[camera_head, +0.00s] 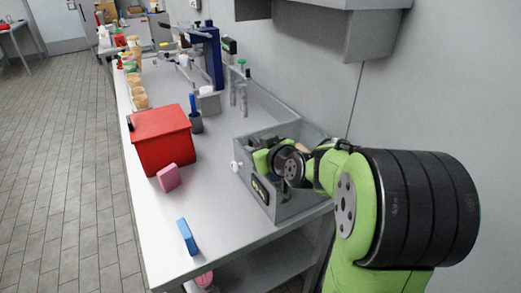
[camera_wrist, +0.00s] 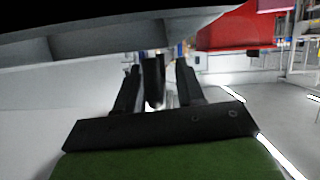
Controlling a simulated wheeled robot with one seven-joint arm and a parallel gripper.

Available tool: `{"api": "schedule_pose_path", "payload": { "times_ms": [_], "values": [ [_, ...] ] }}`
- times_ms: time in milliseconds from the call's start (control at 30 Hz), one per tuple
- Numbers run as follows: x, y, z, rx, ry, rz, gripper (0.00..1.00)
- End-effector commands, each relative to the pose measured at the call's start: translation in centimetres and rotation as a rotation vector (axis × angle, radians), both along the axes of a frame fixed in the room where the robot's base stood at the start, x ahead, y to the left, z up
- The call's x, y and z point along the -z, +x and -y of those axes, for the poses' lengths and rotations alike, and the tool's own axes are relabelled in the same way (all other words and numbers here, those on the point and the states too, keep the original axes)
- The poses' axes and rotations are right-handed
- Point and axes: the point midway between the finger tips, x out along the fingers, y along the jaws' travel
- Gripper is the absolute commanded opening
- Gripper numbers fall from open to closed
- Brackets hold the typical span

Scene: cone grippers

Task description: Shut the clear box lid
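The clear box (camera_head: 302,207) is a grey see-through box at the right side of the bench in the head view, with a dark label on its near-left face. My gripper (camera_head: 268,160) is over or inside the box opening; my arm covers part of the box. I cannot make out the lid's angle. In the wrist view, my gripper's (camera_wrist: 157,90) two dark fingers stand apart. A dark upright piece shows between them, and I cannot tell if they touch it. A grey panel (camera_wrist: 90,65) crosses above the fingers; I cannot tell whether it is lid or wall.
A red box (camera_head: 162,137) stands left of the clear box. A pink block (camera_head: 168,177) and a blue block (camera_head: 187,237) lie near the bench's left edge. A dark cup (camera_head: 196,123) and clear cylinders (camera_head: 243,93) stand behind. A wall cabinet (camera_head: 325,30) hangs above.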

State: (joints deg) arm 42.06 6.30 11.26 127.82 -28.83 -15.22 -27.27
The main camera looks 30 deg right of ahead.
Motion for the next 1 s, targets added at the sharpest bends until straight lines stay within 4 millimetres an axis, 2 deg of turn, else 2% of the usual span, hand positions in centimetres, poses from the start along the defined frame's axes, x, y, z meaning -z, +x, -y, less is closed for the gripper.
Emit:
{"api": "schedule_pose_path", "payload": {
  "times_ms": [167, 500, 600, 767, 1000],
  "values": [
    [-1.1, -2.1, 0.2, 0.006, -0.003, 0.002, 0.38],
    [-4.8, -10.9, 0.1, 0.006, -0.003, 0.003, 0.38],
    [-5.6, -12.8, 0.0, 0.003, -0.002, 0.003, 0.38],
    [-6.1, -14.4, 0.0, 0.001, 0.001, -0.001, 0.38],
    [-6.0, -14.5, 0.0, -0.001, 0.000, -0.002, 0.38]
  ]
}}
